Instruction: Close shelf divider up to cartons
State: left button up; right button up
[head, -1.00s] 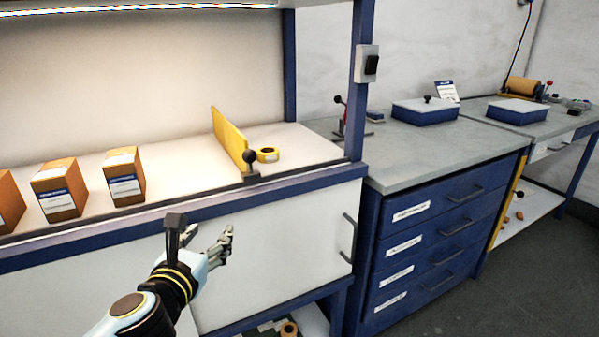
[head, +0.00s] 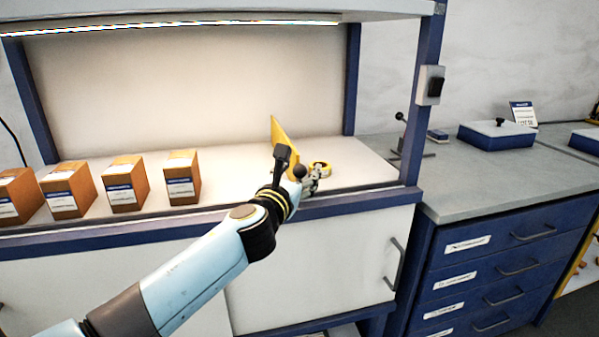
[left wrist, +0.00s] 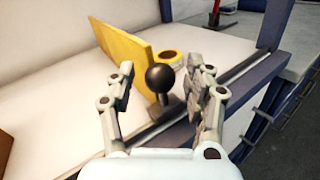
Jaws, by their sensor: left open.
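The yellow shelf divider (head: 284,137) stands upright on the lit shelf, right of the cartons; it also shows in the left wrist view (left wrist: 128,50). Its black ball knob (left wrist: 160,78) is at the shelf's front edge. My left gripper (head: 311,181) is open at the divider's front end. In the left wrist view its two fingers (left wrist: 163,85) stand on either side of the knob, with gaps visible. Several brown cartons with white and blue labels, the nearest one a carton (head: 182,178), stand in a row at the left, well apart from the divider. My right gripper is not in view.
A yellow tape roll (head: 319,169) lies on the shelf just right of the divider. The shelf between the rightmost carton and divider is clear. A blue post (head: 427,100) with a switch box bounds the shelf at right. A dark rail (left wrist: 238,72) runs along the front edge.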

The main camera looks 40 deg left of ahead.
pick_arm(q)
jog(key=shift+w+a, duration=0.1)
jog(key=shift+w, duration=0.25)
jog(key=shift+s, duration=0.15)
grip_shut()
